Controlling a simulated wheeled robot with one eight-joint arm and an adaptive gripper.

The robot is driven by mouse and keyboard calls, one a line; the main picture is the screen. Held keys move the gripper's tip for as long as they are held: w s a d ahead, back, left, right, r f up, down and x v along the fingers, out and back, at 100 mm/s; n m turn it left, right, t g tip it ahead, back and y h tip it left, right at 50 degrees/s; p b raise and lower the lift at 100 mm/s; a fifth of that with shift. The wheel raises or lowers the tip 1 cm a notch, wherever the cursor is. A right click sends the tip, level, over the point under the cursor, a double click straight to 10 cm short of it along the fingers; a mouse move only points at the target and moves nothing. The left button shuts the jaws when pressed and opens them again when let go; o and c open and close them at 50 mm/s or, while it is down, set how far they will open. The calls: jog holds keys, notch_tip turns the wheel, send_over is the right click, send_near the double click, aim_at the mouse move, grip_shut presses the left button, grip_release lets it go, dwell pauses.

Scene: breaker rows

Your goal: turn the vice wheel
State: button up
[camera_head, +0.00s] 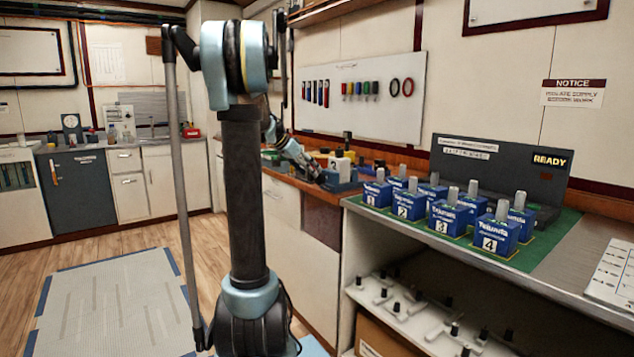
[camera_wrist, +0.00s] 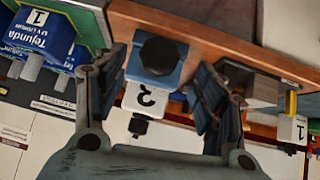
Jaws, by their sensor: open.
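My gripper (camera_head: 313,170) reaches over the wooden counter in the head view, partly hidden by my arm. In the wrist view my gripper (camera_wrist: 160,68) is open, with a finger on each side of a blue-and-white block (camera_wrist: 172,66) bearing a round black knob (camera_wrist: 159,55). The block also shows in the head view as a blue piece (camera_head: 343,183) at the gripper's tip. I cannot tell whether the knob is the vice wheel, and no spoked wheel shows clearly. Contact with the fingers is not clear.
Numbered blue boxes with grey posts, such as box 1 (camera_head: 377,193), stand on a green mat (camera_head: 551,247) to the right. A dark READY panel (camera_head: 500,165) stands behind them. A shelf below holds white handled pieces (camera_head: 430,318). Floor at left is open.

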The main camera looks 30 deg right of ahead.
aim_at(319, 178)
jog(key=x, duration=0.6)
jog(key=shift+d+f, duration=0.3)
jog(key=c, duration=1.1)
